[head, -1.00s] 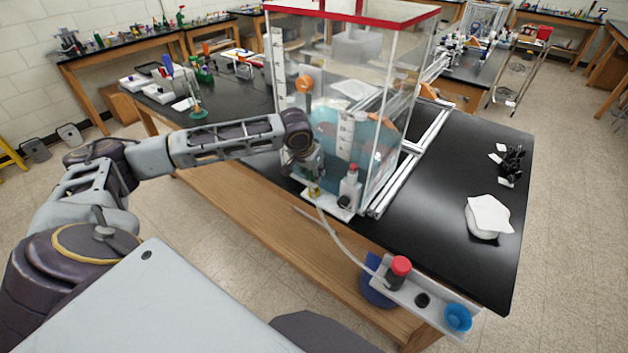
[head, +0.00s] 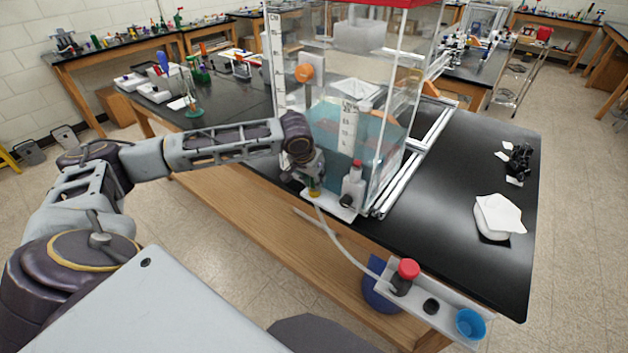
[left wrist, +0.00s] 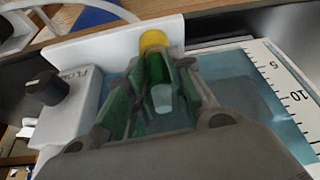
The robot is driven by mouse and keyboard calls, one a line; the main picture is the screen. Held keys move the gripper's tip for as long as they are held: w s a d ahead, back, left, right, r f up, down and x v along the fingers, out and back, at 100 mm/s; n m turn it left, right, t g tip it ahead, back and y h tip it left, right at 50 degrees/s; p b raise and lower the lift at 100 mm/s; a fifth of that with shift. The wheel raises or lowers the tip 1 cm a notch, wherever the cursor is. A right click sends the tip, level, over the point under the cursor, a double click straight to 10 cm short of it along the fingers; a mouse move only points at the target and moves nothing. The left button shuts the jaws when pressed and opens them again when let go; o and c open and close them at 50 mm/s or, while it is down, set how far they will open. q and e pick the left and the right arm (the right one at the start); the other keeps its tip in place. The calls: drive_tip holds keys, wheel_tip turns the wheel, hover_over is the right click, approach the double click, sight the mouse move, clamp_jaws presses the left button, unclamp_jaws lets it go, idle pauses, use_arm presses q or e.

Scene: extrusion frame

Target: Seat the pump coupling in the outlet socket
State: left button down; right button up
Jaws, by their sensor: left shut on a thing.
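My left gripper (head: 313,178) is at the front foot of the clear tank (head: 400,130), low over the bench edge. In the left wrist view its fingers (left wrist: 158,95) are closed around a green piece with a yellow end (left wrist: 154,40), which I take as the pump coupling; the yellow end also shows in the head view (head: 314,191). A pale hose (head: 340,237) runs from there to the red-capped fitting (head: 407,270). The yellow end is at the white plate (left wrist: 110,42); fingers hide the outlet socket, so I cannot tell if it is seated.
A white block (head: 353,186) with a black knob (left wrist: 46,88) stands close beside the gripper. A white bracket (head: 447,305) with a blue cup (head: 470,322) is at the bench's front right. A white cloth-like heap (head: 499,215) lies on the bench, clear black surface around it.

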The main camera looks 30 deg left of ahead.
idle(0.4)
use_arm(q)
drive_tip(key=c, duration=1.3)
unclamp_jaws()
drive_tip(key=shift+f, duration=0.1)
drive_tip(key=shift+o, duration=0.2)
drive_tip(key=shift+r, duration=0.2)
drive_tip(key=v, duration=1.2)
drive_tip(key=shift+b, duration=0.3)
drive_tip(key=shift+s+f, duration=0.1)
